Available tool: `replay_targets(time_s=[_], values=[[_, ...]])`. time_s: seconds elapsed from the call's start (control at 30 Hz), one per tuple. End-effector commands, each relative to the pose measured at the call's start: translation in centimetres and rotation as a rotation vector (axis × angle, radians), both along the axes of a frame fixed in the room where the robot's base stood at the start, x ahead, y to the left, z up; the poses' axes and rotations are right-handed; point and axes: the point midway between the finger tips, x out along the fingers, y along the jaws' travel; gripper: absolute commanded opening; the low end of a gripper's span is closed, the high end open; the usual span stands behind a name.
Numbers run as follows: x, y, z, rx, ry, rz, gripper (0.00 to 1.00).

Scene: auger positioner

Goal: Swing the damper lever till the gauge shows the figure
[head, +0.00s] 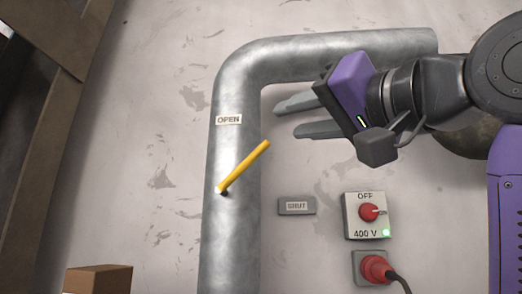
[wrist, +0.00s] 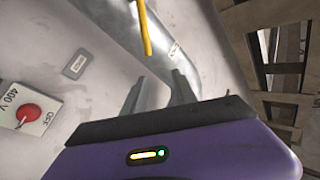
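The damper lever (head: 245,166) is a yellow bar pivoted on a grey metal pipe (head: 232,146). In the head view it slants up to the right from its dark pivot. The lever also shows in the wrist view (wrist: 145,28), above and ahead of the fingers. An OPEN label (head: 229,119) is on the pipe above the lever, and a SHUT label (head: 296,206) is to its right. My gripper (head: 286,117) is right of and above the lever's free end, apart from it. Its fingers are spread with nothing between them. I see no gauge in either view.
A switch box (head: 366,216) marked OFF and 400 V, with a red knob and a green light, is on the wall at lower right. A red plug (head: 375,269) with a black cable is below it. A brown box (head: 98,280) is at lower left.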

Motion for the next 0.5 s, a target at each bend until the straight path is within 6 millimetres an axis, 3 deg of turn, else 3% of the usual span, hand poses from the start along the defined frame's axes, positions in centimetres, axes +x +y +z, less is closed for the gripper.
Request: replay_targets(time_s=[0.07, 0.23, 0.5], values=[[-1.1, 0.6, 0.0, -0.035, 0.087, 0.024, 0.34], [-1.3, 0.9, -2.4, -0.076, 0.248, 0.038, 0.34], [0.3, 2.3, -3.0, -0.083, 0.291, 0.04, 0.34]])
